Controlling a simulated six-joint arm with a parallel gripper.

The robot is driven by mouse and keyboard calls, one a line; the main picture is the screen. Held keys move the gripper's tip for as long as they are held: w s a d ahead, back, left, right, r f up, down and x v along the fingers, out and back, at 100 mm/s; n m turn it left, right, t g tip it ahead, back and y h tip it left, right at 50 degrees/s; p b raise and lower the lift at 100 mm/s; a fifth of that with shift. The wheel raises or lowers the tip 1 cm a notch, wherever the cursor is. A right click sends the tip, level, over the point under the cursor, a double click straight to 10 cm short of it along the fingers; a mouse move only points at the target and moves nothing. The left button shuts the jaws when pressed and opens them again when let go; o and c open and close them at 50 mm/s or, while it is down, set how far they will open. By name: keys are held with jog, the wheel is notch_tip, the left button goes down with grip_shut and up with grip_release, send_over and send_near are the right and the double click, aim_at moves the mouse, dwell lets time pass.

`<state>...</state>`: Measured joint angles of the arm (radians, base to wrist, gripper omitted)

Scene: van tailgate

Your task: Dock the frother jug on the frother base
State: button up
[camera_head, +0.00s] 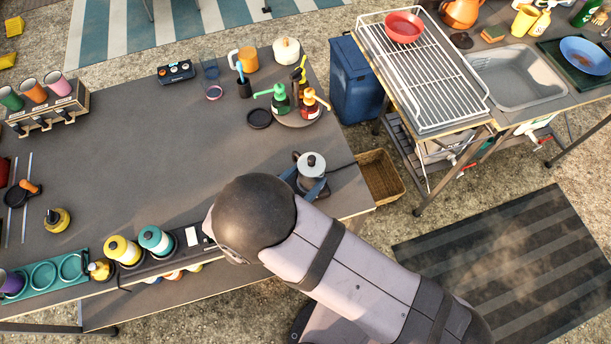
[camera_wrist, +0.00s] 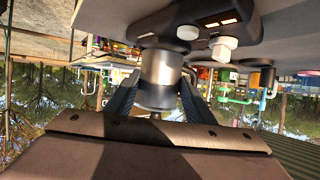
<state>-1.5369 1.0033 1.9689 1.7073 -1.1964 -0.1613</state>
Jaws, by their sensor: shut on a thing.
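The frother jug (camera_head: 309,166), a silvery pot with a lid and black knob, is upright between the fingers of my gripper (camera_head: 305,188) near the table's right end. In the wrist view, which is upside down, the jug (camera_wrist: 162,78) sits between the two dark fingers (camera_wrist: 157,98). My gripper is shut on it. I cannot make out the frother base under or beside the jug in the head view. I cannot tell whether the jug's bottom touches anything.
A dark cable (camera_head: 343,166) runs right of the jug. A round tray (camera_head: 297,116) with pump bottles stands behind it. My arm covers the table's front right. The table's middle (camera_head: 150,150) is clear.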

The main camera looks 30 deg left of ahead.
jog(key=shift+f+b, duration=0.3)
jog(key=shift+f, duration=0.15)
jog(key=o, duration=1.4)
jog(key=shift+p+v, duration=0.55)
jog(key=shift+v, duration=0.6)
jog(key=shift+p+v, duration=1.6)
jog(key=shift+v, duration=2.8)
jog(key=shift+w, duration=0.1)
